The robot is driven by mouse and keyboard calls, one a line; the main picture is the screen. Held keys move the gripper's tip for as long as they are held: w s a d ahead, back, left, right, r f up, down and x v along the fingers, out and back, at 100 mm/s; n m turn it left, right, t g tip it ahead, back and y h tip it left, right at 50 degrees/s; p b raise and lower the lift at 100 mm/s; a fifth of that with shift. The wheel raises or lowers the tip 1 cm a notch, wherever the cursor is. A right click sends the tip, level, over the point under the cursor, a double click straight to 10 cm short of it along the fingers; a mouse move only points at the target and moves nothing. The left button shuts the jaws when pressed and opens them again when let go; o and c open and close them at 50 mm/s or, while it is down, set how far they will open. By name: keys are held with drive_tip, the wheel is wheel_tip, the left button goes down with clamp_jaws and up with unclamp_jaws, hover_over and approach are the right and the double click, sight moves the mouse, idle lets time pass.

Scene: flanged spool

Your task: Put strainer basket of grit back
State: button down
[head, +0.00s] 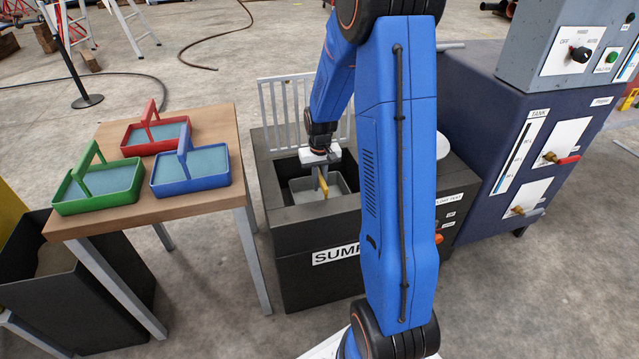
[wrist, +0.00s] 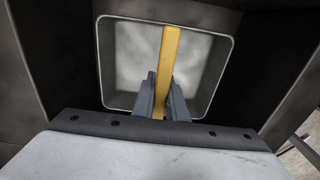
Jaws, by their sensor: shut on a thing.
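The strainer basket (head: 303,192) is a grey square tub with a yellow handle (head: 324,188). It is inside the opening of the dark sump box (head: 290,239), below the rim. My gripper (head: 321,181) reaches down into the opening and is shut on the yellow handle. In the wrist view my gripper (wrist: 161,98) has a finger on each side of the handle (wrist: 169,60). The basket (wrist: 104,62) lies beneath, with a pale grey inside; I cannot tell its contents. Whether the basket rests on a seat is hidden.
A wooden table (head: 180,208) at left holds a red tray (head: 143,148), a green tray (head: 110,205) and a blue tray (head: 186,187). A white rack (head: 275,108) stands behind the sump. A dark blue cabinet (head: 480,150) is at right. An open black bin (head: 75,295) stands lower left.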

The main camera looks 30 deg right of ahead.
drive_tip(key=c, duration=1.8)
unclamp_jaws()
drive_tip(key=shift+o, duration=0.2)
drive_tip(key=r, duration=1.1)
drive_tip(key=shift+s+r, duration=0.2)
drive_tip(key=shift+r, duration=0.05)
drive_tip(key=shift+s+a+r, duration=0.2)
drive_tip(key=shift+a+r, duration=0.05)
drive_tip(key=shift+r, duration=0.3)
drive_tip(key=s+a+r+n+t, duration=0.1)
drive_tip(key=s+a+r, duration=0.3)
drive_tip(key=s, duration=0.6)
drive_tip(key=s+a+r+n+t, duration=0.1)
drive_tip(key=s+a+r, duration=0.3)
drive_tip(key=s, duration=0.6)
drive_tip(key=s+a+r+n+t, duration=0.1)
drive_tip(key=s+a+r+t, duration=0.1)
drive_tip(key=s+a+r, duration=0.2)
drive_tip(key=s+a, duration=0.3)
drive_tip(key=s, duration=0.2)
drive_tip(key=shift+s+a, duration=0.2)
drive_tip(key=shift+s, duration=0.2)
